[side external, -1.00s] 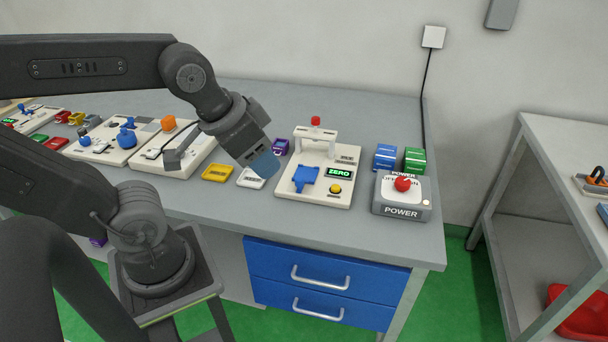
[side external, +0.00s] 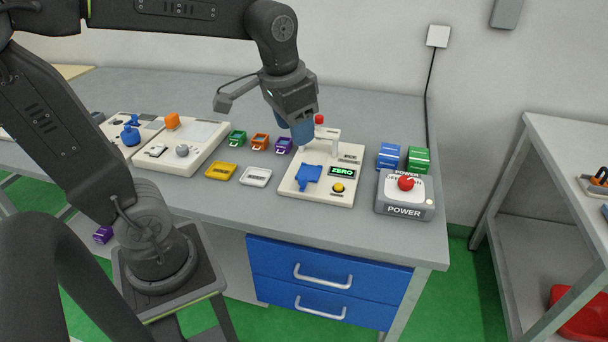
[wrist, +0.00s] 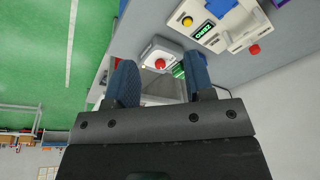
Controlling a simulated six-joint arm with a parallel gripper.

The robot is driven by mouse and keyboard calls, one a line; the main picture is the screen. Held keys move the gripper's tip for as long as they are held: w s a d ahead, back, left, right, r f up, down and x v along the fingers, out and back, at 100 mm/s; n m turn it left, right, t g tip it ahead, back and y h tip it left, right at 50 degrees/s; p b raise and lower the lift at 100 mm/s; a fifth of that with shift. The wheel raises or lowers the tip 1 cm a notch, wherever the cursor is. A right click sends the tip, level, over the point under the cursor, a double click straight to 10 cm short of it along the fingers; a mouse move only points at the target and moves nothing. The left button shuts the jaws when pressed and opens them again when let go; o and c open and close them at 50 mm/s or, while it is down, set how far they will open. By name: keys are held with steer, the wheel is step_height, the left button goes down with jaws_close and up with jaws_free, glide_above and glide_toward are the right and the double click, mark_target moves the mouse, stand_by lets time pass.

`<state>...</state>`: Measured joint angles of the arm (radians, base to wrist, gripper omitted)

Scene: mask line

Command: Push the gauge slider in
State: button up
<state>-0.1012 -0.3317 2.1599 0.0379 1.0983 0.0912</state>
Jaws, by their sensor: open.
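The gauge (side external: 290,187) is a cream plate with a raised bridge (side external: 327,134) at its back, a red knob (side external: 319,119) on top, a blue block (side external: 308,173), a yellow button (side external: 338,187) and a lit green display (side external: 342,171) reading ZERO. I cannot tell which part is the slider. My gripper (side external: 303,138) points down at the back left of the gauge, beside the bridge; contact cannot be told. In the wrist view my gripper (wrist: 162,82) has its two blue fingers apart with nothing held, and the gauge's red knob (wrist: 254,49) lies to their right.
A grey power box (side external: 403,211) with a red knob stands right of the gauge, with blue (side external: 388,156) and green (side external: 418,159) blocks behind it. Purple (side external: 284,145), orange and green tags, and yellow and white trays (side external: 256,177), lie to the left. The table front is clear.

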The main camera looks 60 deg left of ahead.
steer(key=w+a+f+g, duration=0.4)
steer(key=w+a, duration=0.3)
steer(key=w, duration=0.2)
steer(key=g, duration=0.3)
glide_toward(303, 177)
steer(key=shift+h, duration=0.3)
steer(key=x, duration=0.9)
steer(key=shift+s+a+f, duration=0.1)
steer(key=shift+a+f, duration=0.1)
steer(key=shift+a, duration=0.1)
steer(key=shift+c, duration=0.4)
jaws_close()
